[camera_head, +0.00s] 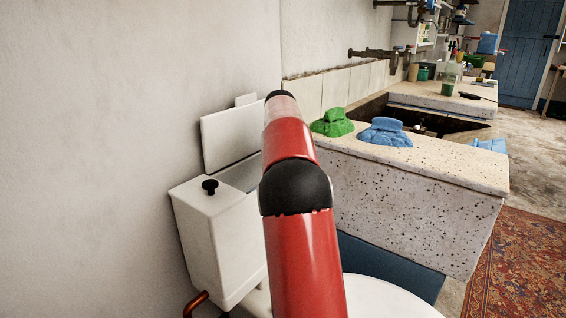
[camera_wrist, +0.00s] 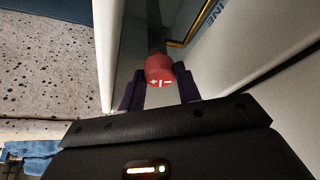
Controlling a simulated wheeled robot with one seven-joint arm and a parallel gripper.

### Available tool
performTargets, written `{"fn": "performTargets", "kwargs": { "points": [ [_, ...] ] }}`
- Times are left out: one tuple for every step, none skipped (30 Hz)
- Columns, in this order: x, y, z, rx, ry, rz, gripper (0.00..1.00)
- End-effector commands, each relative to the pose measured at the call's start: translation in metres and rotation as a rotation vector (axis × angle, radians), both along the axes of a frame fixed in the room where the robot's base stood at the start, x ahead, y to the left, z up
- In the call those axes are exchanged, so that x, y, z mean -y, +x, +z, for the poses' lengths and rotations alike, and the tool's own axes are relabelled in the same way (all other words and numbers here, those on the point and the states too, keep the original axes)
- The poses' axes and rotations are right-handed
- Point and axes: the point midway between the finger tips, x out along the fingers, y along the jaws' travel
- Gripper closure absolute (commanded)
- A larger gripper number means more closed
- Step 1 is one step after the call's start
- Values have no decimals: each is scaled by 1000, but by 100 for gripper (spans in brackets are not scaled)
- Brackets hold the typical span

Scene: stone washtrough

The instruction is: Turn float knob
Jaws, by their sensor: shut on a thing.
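The float knob (camera_wrist: 158,68) is a red cap with white plus and minus marks, on top of a dark post inside the white cistern (camera_head: 208,238). In the wrist view my gripper (camera_wrist: 160,92) has its two purple fingers on either side of the knob, shut on it. A brass-coloured rod (camera_wrist: 198,24) runs beyond the knob. In the head view my red arm hides the gripper and the knob. The cistern's lid (camera_head: 228,136) stands tilted up against the wall behind the opening.
A black knob (camera_head: 210,186) sits on the cistern's fixed top. The speckled stone trough (camera_head: 415,205) stands close on the right, with a green cloth (camera_head: 332,123) and a blue cloth (camera_head: 386,133) on its edge. The wall borders the left. A copper pipe (camera_head: 196,303) is below.

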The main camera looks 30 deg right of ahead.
Motion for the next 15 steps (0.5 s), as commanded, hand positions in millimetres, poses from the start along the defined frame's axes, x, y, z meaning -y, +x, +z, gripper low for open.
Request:
{"fn": "performTargets", "kwargs": {
  "points": [
    [0,1,1,3,-2,-1,89],
    [0,1,1,3,-3,-2,89],
    [0,1,1,3,-3,-2,89],
    [0,1,1,3,-3,-2,89],
    [0,0,1,3,-3,-2,89],
    [0,1,1,3,-3,-2,89],
    [0,1,1,3,-3,-2,89],
    [0,1,2,4,-2,-2,89],
    [0,1,2,3,-2,-1,89],
    [0,1,2,3,-2,-1,89],
    [0,1,2,3,-2,-1,65],
    [0,1,2,4,-3,-1,60],
    [0,1,2,3,-2,-1,56],
    [0,1,1,3,-2,-1,52],
    [0,0,1,3,-2,-1,47]
  ]
}}
